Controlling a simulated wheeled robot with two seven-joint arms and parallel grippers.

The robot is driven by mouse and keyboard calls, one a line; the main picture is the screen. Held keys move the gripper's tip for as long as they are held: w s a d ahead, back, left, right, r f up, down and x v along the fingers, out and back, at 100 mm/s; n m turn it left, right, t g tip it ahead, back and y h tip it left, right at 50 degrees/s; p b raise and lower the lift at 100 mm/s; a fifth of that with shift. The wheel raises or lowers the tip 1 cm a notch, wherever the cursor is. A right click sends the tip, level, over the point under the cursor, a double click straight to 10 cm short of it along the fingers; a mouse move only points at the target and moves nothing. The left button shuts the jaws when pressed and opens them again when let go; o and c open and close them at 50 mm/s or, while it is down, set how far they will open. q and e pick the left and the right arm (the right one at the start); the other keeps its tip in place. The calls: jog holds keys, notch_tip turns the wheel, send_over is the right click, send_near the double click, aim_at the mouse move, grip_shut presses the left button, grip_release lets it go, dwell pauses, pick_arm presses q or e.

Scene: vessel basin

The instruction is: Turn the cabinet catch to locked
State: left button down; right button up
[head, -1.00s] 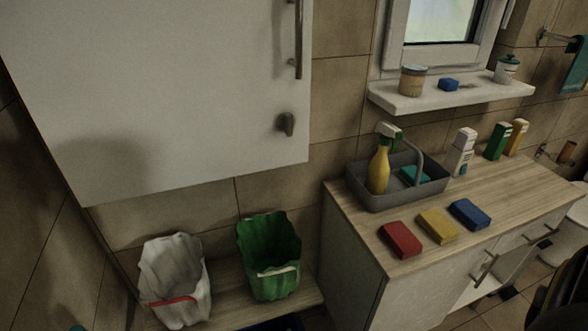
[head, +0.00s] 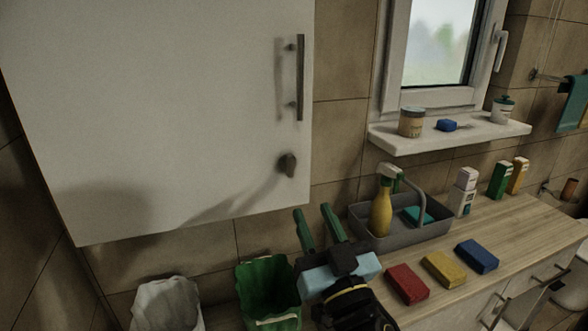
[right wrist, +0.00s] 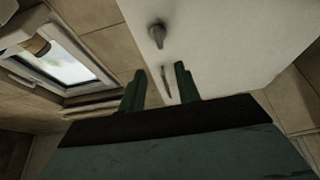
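The white cabinet (head: 170,90) fills the upper left of the head view, with its door shut. Its catch (head: 287,164) is a small dark grey knob low near the door's right edge, below the bar handle. The catch also shows in the right wrist view (right wrist: 157,34), ahead of and above the fingers. My right gripper (head: 318,220) is below and slightly right of the catch, with its two green fingers apart and nothing between them. It is clear of the catch. It also shows open in the right wrist view (right wrist: 158,90). My left gripper is not in view.
A bar handle (head: 300,78) stands out from the door above the catch. A grey caddy (head: 405,235) with a yellow spray bottle (head: 381,212) stands on the counter right of my gripper. A green bin (head: 268,290) and a white bin (head: 167,305) are below the cabinet.

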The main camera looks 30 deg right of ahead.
aim_at(291, 163)
jog(key=p+x, duration=0.3)
jog(key=x, duration=0.8)
jog(key=shift+w+d+p, duration=0.15)
jog(key=shift+w+p, duration=0.05)
jog(key=shift+p, duration=0.2)
jog(key=c, duration=0.6)
